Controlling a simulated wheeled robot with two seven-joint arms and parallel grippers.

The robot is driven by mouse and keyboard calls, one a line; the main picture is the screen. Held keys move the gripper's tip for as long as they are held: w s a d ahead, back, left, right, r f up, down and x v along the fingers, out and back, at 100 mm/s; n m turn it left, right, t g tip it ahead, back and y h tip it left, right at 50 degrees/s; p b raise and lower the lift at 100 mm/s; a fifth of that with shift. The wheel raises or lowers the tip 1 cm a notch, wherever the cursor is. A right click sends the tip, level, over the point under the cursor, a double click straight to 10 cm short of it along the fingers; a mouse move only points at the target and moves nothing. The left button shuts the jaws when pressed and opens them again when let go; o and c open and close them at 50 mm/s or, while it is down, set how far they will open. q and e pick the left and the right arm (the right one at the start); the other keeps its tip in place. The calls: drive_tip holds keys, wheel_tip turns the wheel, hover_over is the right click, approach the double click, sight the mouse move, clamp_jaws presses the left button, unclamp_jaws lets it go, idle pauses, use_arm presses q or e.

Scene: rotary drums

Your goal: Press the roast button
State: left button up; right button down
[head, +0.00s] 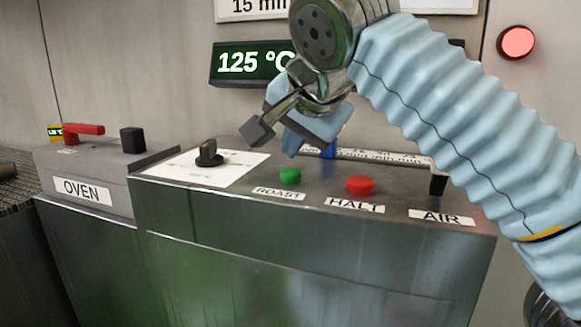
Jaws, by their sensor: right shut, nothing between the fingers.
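The green roast button (290,176) sits on the sloped metal console top, above a label reading ROAST (279,193). My right gripper (272,141) is shut and empty. It hangs over the console, up and slightly left of the green button in the picture. It looks apart from the button, though the exact height is hard to judge. The button's top is in plain sight. My left gripper is not in view.
A red HALT button (360,185) is right of the green one. A black AIR lever (438,184) and a black knob (209,154) flank them. A red-handled OVEN box (83,129) stands left. A display (232,64) reads 125 °C; a red lamp (516,42) glows.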

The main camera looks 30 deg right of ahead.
sight(294, 173)
wheel_tip(294, 173, up, 3)
drive_tip(key=shift+f+p, duration=0.1)
drive_tip(key=shift+p, duration=1.15)
drive_tip(key=shift+r, duration=0.95)
